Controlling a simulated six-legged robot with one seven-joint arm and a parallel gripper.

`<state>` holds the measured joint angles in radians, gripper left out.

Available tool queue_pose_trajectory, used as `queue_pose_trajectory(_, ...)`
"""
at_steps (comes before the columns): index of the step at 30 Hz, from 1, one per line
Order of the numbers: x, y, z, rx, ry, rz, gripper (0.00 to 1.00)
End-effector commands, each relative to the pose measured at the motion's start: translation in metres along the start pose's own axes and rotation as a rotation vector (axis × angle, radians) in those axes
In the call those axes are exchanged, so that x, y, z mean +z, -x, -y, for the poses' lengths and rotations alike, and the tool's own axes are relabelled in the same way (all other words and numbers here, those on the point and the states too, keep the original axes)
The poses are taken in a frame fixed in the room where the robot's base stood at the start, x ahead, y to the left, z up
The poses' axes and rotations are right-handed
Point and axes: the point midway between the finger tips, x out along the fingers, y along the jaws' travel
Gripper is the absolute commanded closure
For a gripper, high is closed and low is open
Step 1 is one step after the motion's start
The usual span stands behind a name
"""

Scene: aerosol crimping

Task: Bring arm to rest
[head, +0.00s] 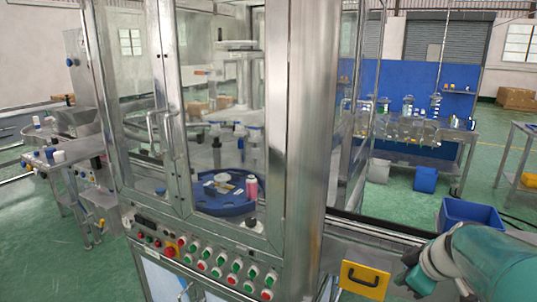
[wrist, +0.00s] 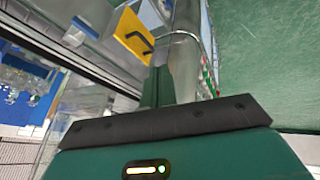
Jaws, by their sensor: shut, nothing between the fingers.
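My teal arm (head: 485,265) comes in at the lower right of the head view, in front of the machine's right side. Its end, my gripper (head: 418,283), is small and partly hidden there, beside a yellow panel with a dark handle (head: 363,281). In the wrist view, the teal housing with a lit strip and the dark bar of my gripper (wrist: 165,122) fill the bottom. The gripper is shut and holds nothing. The yellow panel (wrist: 131,34) also shows at the top of the wrist view, apart from the gripper.
A metal-framed glass cabinet (head: 300,140) stands close in front, with buttons (head: 215,262) and a blue round tray (head: 222,203) inside. A blue bin (head: 470,215) stands just behind my arm. A bench (head: 420,148) with bottles is farther back.

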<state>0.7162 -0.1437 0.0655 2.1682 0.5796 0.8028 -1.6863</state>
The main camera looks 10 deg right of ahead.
Motion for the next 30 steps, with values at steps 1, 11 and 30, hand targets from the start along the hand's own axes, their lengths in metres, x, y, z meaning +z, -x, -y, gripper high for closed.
queue_pose_trajectory(1,-0.017,0.005,0.021,-0.011,-0.024,0.008,1.0)
queue_pose_trajectory(11,-0.06,0.038,0.134,-0.018,-0.311,0.086,1.0)
queue_pose_trajectory(30,-0.052,0.07,0.222,0.067,-0.672,0.086,1.0)
